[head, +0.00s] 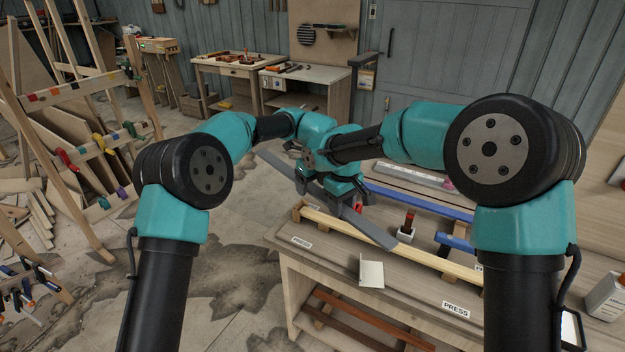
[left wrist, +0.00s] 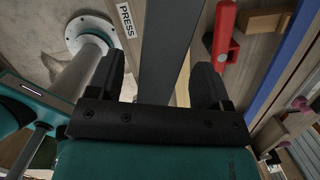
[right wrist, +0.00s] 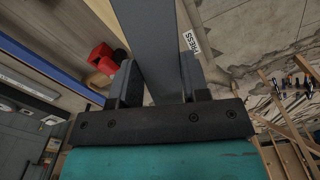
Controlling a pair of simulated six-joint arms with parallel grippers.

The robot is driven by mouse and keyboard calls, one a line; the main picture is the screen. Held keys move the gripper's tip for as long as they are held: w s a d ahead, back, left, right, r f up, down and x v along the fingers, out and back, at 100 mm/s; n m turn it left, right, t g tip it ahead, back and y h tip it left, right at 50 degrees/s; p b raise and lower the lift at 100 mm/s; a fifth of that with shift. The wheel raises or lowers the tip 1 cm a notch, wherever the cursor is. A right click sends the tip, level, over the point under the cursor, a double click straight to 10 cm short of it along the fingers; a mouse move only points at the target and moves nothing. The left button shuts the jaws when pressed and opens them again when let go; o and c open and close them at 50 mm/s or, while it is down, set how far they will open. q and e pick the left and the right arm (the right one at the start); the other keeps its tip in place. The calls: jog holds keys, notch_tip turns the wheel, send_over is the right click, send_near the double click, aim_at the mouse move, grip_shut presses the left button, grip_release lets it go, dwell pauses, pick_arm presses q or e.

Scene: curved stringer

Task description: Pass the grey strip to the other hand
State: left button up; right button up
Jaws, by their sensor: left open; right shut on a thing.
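The grey strip (head: 372,226) is a long flat bar held tilted in the air over the near-left edge of the workbench. One end points to the back left, the other towards the front right. My right gripper (right wrist: 157,82) is shut on the strip, which shows between its fingers in the right wrist view (right wrist: 148,35). My left gripper (left wrist: 155,82) is open around the strip, with gaps beside it in the left wrist view (left wrist: 166,50). In the head view both grippers are close together at the strip's middle and partly hide each other.
The workbench (head: 350,290) carries a pale wooden rail (head: 400,253), a red clamp-like piece (head: 408,221), blue bars (head: 420,204) and a small white angled piece (head: 371,273). A white bottle (head: 606,298) stands at the far right. Open floor lies left of the bench.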

pick_arm(q)
jog(key=shift+c, duration=0.2)
jog(key=c, duration=1.1)
pick_arm(e)
jog(key=o, duration=1.1)
notch_tip(320, 180, up, 12)
jog(key=shift+r, duration=0.1)
